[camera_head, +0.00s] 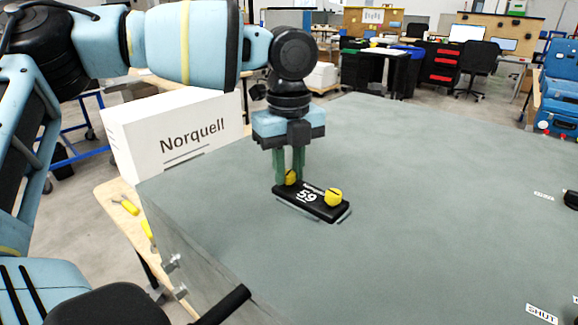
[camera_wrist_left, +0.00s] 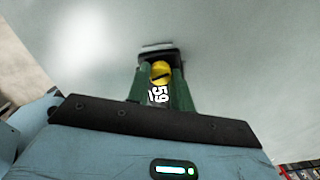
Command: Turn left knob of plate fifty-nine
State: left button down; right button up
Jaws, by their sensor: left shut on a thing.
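Plate fifty-nine (camera_head: 317,205) is a black plate with a white "59", lying on the grey-green table top. It has a yellow knob at each end. My left gripper (camera_head: 290,175) points straight down over the plate's left end, its green fingers closed on the left knob (camera_head: 291,178). The right knob (camera_head: 333,197) stands free. My right gripper is not in view.
A white box marked "Norquell" (camera_head: 178,137) stands left of the table (camera_head: 430,190). A "SHUT" label (camera_head: 541,314) lies at the bottom right. Dark parts show at the right edge. The table right of the plate is clear.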

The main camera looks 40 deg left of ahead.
aim_at(288, 173)
pick_arm(q)
jog(key=m, duration=0.4)
jog(key=shift+r+m, duration=0.2)
jog(key=shift+m, duration=0.2)
jog(key=m, duration=0.9)
jog(key=shift+m, duration=0.4)
jog(key=shift+a+m, duration=0.1)
jog(key=shift+m, duration=2.3)
jog(key=c, duration=1.2)
grip_release()
jog(key=shift+f, duration=0.15)
jog(key=shift+r+b, duration=0.65)
jog(key=shift+r, duration=3.3)
